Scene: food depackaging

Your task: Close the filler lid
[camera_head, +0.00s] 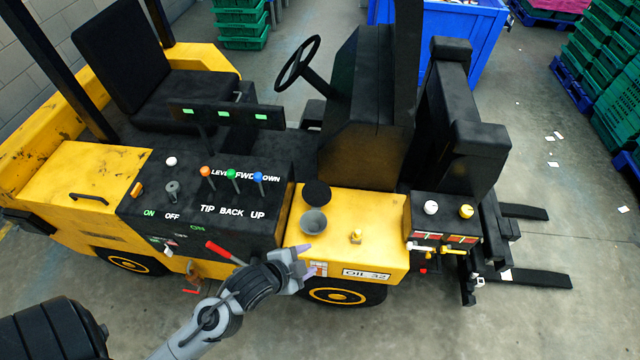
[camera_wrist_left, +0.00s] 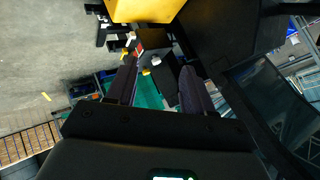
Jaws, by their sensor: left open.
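The filler (camera_head: 313,222) is a round grey cup on the yellow deck of the forklift in the head view. Its black round lid (camera_head: 317,192) stands open on the filler's far side, and the cup's mouth is uncovered. My left gripper (camera_head: 307,259) is in front of the filler, at the near edge of the yellow deck, apart from the lid. Its fingers are spread with nothing between them. In the left wrist view the gripper (camera_wrist_left: 157,86) also shows its two dark fingers apart. I cannot make out the filler or lid there. My right gripper is out of view.
A small yellow cap (camera_head: 356,237) sits right of the filler. The black lever panel (camera_head: 215,205) is to the left, with a red-handled lever (camera_head: 222,252) near my left arm. A black box with white and yellow knobs (camera_head: 445,228) stands to the right.

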